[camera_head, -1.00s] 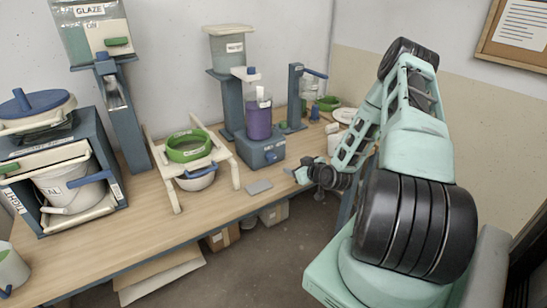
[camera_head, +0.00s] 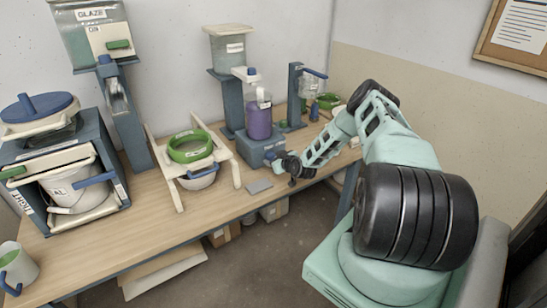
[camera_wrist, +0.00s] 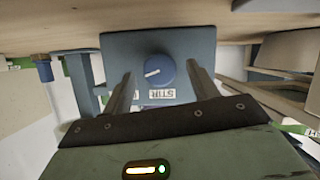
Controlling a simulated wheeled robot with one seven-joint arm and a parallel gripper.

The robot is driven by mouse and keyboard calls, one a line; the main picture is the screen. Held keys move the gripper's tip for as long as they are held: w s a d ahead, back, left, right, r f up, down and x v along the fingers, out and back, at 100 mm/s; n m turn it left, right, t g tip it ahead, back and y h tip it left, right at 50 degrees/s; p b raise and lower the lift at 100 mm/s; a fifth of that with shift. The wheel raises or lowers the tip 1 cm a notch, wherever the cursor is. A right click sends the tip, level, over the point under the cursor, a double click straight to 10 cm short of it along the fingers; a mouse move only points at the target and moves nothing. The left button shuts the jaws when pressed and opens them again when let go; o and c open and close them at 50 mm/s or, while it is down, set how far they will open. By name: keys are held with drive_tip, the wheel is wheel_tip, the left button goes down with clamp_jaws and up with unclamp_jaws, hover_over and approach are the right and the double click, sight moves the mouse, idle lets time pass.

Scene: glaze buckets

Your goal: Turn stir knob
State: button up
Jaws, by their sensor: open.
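The stir knob (camera_wrist: 159,70) is a round blue dial with a white pointer mark on the front face of a blue-grey stirrer base. A STIR label (camera_wrist: 162,94) shows by it, upside down in the wrist view. The stirrer base (camera_head: 254,151) carries a container of purple liquid (camera_head: 259,122) in the head view. My gripper (camera_wrist: 161,82) is open, with its two fingers apart on either side of the knob in the wrist view. I cannot tell how near the fingertips are to the panel. In the head view my gripper (camera_head: 283,167) is at the base's front; the knob is too small to make out.
A stand with a green ring (camera_head: 190,146) is left of the base. A second blue stand (camera_head: 295,95) is behind and right.

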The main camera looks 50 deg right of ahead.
drive_tip(key=shift+x, duration=0.75)
drive_tip(key=c, duration=1)
drive_tip(key=shift+d+f+y+b, duration=0.1)
drive_tip(key=shift+f+y+b, duration=0.15)
drive_tip(key=shift+b, duration=0.65)
drive_tip(key=m+b, duration=0.1)
drive_tip(key=b, duration=0.2)
drive_tip(key=m+y+b, duration=0.1)
drive_tip(key=b, duration=0.2)
drive_tip(key=shift+d+f, duration=0.1)
drive_tip(key=shift+f, duration=0.15)
drive_tip(key=m+t+y+b, duration=0.1)
drive_tip(key=m+y+b, duration=0.1)
drive_tip(key=b, duration=0.5)
drive_tip(key=shift+d+m, duration=0.1)
drive_tip(key=shift+m, duration=0.3)
drive_tip(key=m+y+b, duration=0.1)
drive_tip(key=b, duration=0.2)
drive_tip(key=shift+s+r+m+t, duration=0.1)
drive_tip(key=shift+m+t, duration=0.3)
drive_tip(key=shift+r+m+t+y+b, duration=0.2)
drive_tip(key=shift+m+t+y+b, duration=0.3)
drive_tip(key=shift+m+b, duration=0.7)
